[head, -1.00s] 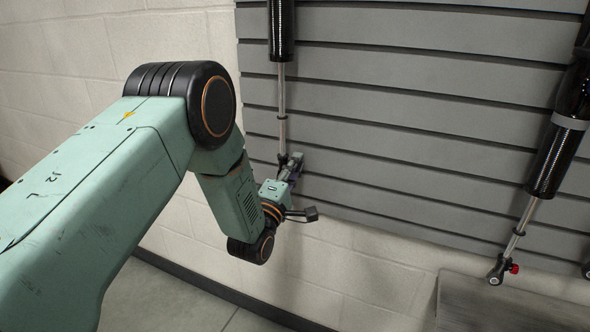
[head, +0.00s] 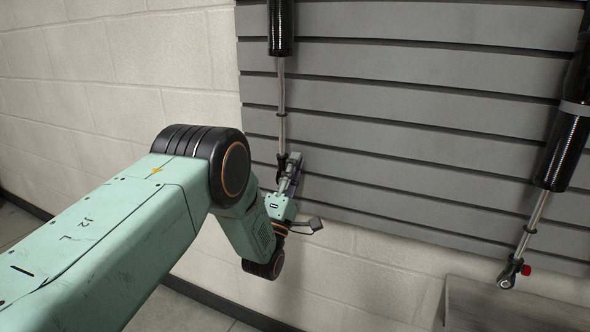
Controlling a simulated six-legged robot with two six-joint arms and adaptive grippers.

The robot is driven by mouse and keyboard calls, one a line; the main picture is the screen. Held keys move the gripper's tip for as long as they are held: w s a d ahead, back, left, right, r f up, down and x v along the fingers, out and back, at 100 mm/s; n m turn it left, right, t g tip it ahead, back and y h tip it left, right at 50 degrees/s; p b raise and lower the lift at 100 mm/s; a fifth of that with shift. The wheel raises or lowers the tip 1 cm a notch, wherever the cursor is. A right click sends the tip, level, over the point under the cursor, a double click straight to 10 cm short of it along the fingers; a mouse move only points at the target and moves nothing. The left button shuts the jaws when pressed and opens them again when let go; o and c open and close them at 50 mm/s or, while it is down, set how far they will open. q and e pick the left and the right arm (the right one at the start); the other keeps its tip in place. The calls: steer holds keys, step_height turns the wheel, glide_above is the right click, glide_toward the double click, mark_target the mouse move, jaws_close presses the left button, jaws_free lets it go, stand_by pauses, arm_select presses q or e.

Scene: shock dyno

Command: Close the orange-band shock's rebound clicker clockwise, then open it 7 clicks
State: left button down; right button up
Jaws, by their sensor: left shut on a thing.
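A black-bodied shock (head: 281,28) hangs on the grey slatted panel at upper left, its thin silver shaft (head: 281,95) pointing down. No orange band shows on the part in view. My left gripper (head: 287,168) is at the lower end of this shaft and is shut on the rebound clicker there. The clicker itself is hidden by the fingers. A second shock (head: 562,150) with a grey band hangs tilted at the right. Its red rebound knob (head: 526,270) shows beside its lower eyelet (head: 505,282), free of any gripper. My right gripper is not in view.
The grey slatted panel (head: 400,90) backs both shocks, with open room between them. A grey bench or box top (head: 490,310) lies at lower right. A pale block wall (head: 90,100) fills the left.

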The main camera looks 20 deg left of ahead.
arm_select(q)
steer(key=shift+f+t, duration=0.25)
steer(key=shift+t, duration=0.25)
steer(key=shift+h, duration=0.3)
steer(key=c, duration=1.3)
jaws_free()
steer(key=shift+w, duration=0.1)
steer(key=shift+o, duration=0.5)
steer(key=shift+r, duration=0.1)
